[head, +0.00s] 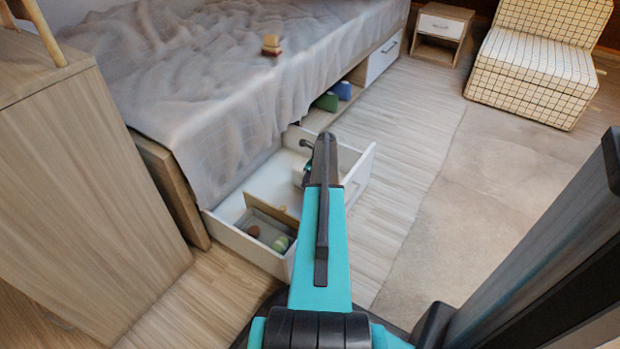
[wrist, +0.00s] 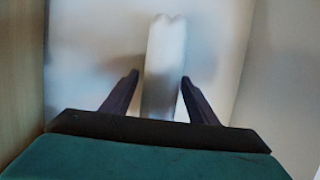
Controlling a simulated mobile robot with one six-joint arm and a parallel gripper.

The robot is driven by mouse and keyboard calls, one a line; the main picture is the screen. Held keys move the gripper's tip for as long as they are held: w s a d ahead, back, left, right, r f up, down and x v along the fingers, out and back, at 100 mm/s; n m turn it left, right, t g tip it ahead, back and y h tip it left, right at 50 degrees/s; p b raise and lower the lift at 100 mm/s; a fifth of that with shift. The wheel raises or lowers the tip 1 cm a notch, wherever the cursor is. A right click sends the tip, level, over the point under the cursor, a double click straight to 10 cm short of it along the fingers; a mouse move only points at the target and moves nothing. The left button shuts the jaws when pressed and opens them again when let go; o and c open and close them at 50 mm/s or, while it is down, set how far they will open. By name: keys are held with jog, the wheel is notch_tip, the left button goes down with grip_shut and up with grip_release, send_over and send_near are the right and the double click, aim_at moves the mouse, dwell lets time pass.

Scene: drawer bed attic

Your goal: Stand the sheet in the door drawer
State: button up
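The door drawer (head: 359,172) is pulled out from under the bed, with its white walls and floor showing. In the wrist view a white, upright-looking piece (wrist: 166,60), perhaps the folded sheet, lies between the fingers of my gripper (wrist: 160,78). The fingers are apart, with a clear gap on the left and the right finger close to the piece. I cannot tell whether they touch it. In the head view a pale piece (head: 298,176) shows just left of my arm inside the drawer; my arm hides most of my gripper and that area.
The drawer's near part has a wooden divider (head: 273,212), a brown ball (head: 253,231) and a green item (head: 281,243). Green (head: 326,101) and blue (head: 343,90) items sit under the bed (head: 200,80). A wooden cabinet (head: 90,190) stands left.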

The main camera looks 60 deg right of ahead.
jog(key=p+v, duration=0.5)
jog(key=v, duration=0.7)
jog(key=shift+r, duration=0.1)
dwell(0.8)
